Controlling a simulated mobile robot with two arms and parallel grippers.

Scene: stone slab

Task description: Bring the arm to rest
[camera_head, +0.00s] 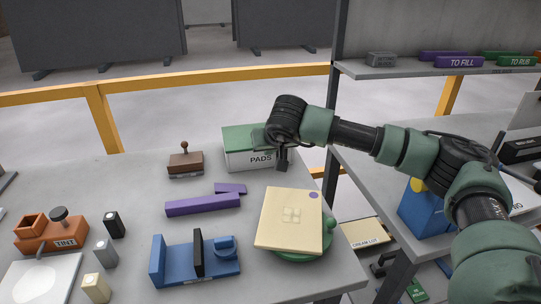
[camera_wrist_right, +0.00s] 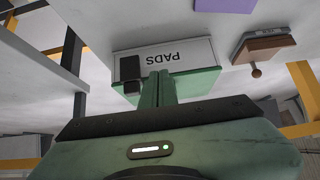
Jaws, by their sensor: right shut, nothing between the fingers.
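My right arm (camera_head: 408,152) reaches in from the right in the head view. Its gripper (camera_head: 282,165) points down at the front right corner of the PADS box (camera_head: 247,160), a white box with a green lid. The gripper is shut and empty. In the right wrist view the PADS box (camera_wrist_right: 190,55) lies just beyond the fingers (camera_wrist_right: 152,82), and its label appears upside down. I cannot tell whether the fingers touch the box. My left gripper is in neither view.
The slab holds a brown stamp (camera_head: 185,163), purple bars (camera_head: 203,205), a cream tile (camera_head: 290,232) on a green round base, a blue holder (camera_head: 170,262) and an orange TINT block (camera_head: 50,232). A shelf (camera_head: 420,70) and a blue box (camera_head: 420,212) stand at right.

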